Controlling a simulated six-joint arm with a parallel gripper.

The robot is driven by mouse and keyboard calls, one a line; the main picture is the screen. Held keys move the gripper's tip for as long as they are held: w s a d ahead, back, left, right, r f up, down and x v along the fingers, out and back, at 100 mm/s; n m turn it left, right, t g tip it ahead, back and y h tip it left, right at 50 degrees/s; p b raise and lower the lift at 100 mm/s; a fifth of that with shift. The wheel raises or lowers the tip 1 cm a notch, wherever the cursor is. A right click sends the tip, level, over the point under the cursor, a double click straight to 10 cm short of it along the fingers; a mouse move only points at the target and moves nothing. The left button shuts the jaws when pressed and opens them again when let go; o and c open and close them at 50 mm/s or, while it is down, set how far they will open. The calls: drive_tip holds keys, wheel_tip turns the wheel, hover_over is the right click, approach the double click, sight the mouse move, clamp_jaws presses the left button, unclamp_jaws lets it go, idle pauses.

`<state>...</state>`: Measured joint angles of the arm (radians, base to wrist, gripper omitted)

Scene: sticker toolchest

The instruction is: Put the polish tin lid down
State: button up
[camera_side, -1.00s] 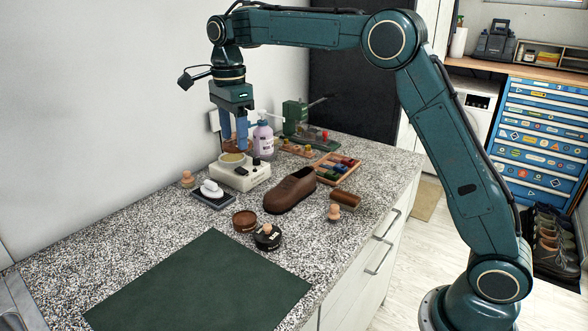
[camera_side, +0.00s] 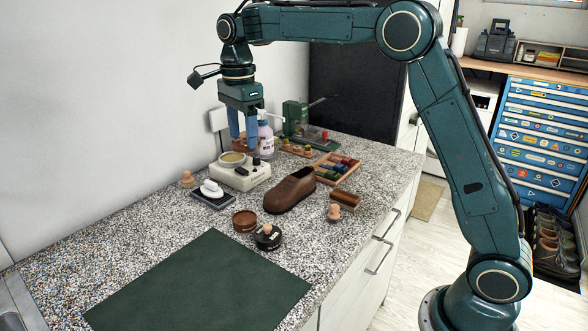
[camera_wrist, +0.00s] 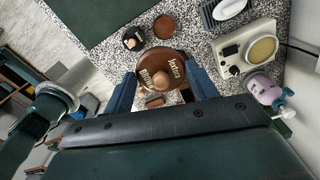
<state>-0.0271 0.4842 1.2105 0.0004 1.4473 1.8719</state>
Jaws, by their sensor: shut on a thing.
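The polish tin lid (camera_wrist: 174,66) is a brown disc with pale lettering and a round wooden-looking knob, seen in the wrist view. My gripper (camera_wrist: 163,88) is shut on it, one blue finger at each side.
A brown shoe (camera_side: 290,190), a brush (camera_side: 345,199) and a wooden rack (camera_side: 337,168) stand to the right. The white device (camera_side: 241,174) carries a round dish. A purple bottle (camera_side: 266,138) is close behind my gripper. The green mat (camera_side: 200,285) is clear.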

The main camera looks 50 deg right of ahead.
drive_tip(key=s+d+f, duration=0.1)
drive_tip(key=s+d, duration=0.1)
drive_tip(key=s, duration=0.6)
drive_tip(key=s+d+f+n, duration=0.1)
drive_tip(key=s+d, duration=0.2)
drive_tip(key=s, duration=0.5)
drive_tip(key=shift+f, duration=0.25)
hover_over(315, 242)
wheel_tip(315, 242, down, 16)
drive_tip(key=shift+r, duration=0.1)
drive_tip(key=shift+f, duration=2.1)
drive_tip(key=shift+f, duration=0.2)
drive_tip(key=o, duration=0.9)
drive_tip(key=shift+o, duration=0.2)
